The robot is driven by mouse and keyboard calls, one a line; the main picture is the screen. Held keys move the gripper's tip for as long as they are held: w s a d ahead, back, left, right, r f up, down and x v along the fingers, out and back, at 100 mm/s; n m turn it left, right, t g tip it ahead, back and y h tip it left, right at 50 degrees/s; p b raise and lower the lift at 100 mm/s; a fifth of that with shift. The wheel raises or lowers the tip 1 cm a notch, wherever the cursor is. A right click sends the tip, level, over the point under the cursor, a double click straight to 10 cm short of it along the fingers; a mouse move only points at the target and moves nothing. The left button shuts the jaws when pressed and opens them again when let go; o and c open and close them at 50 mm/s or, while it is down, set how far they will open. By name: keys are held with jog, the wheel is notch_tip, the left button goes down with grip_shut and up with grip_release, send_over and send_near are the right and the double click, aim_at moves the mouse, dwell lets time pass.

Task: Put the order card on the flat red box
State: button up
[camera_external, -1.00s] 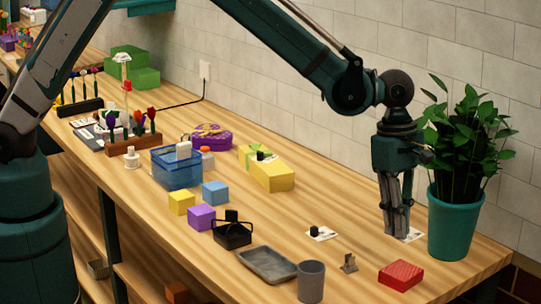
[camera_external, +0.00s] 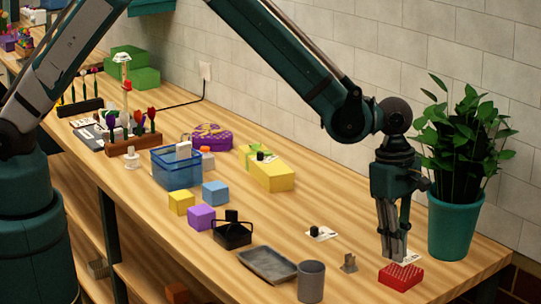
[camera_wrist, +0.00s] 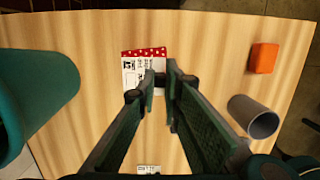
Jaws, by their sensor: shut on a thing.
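My gripper (camera_external: 393,260) is shut on the order card (camera_external: 411,258), at the card's near part, just above or at the flat red box (camera_external: 400,279). In the wrist view the white printed card (camera_wrist: 130,78) reaches out past the fingertips (camera_wrist: 160,76) and overlaps the red box with white dots (camera_wrist: 145,52). Much of the box is hidden under the card there. I cannot tell whether the card touches the box. The gripped part is hidden by the fingers.
A teal plant pot (camera_external: 454,228) stands close to the right of my gripper. An orange block (camera_wrist: 263,58) shows in the wrist view.

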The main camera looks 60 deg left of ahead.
jog(key=shift+f, duration=1.6)
jog(key=shift+f, duration=0.15)
jog(key=o, duration=0.7)
jog(key=shift+a+r+b, duration=0.15)
jog(key=shift+a+r, duration=0.15)
jog(key=shift+r, duration=1.75)
jog(key=shift+a+r+b, duration=0.1)
jog(key=shift+a+r, duration=0.2)
jog(key=shift+r, duration=1.7)
jog(key=shift+a+r+b, duration=0.15)
jog(key=shift+a+r, duration=0.15)
jog(key=shift+r, duration=1.75)
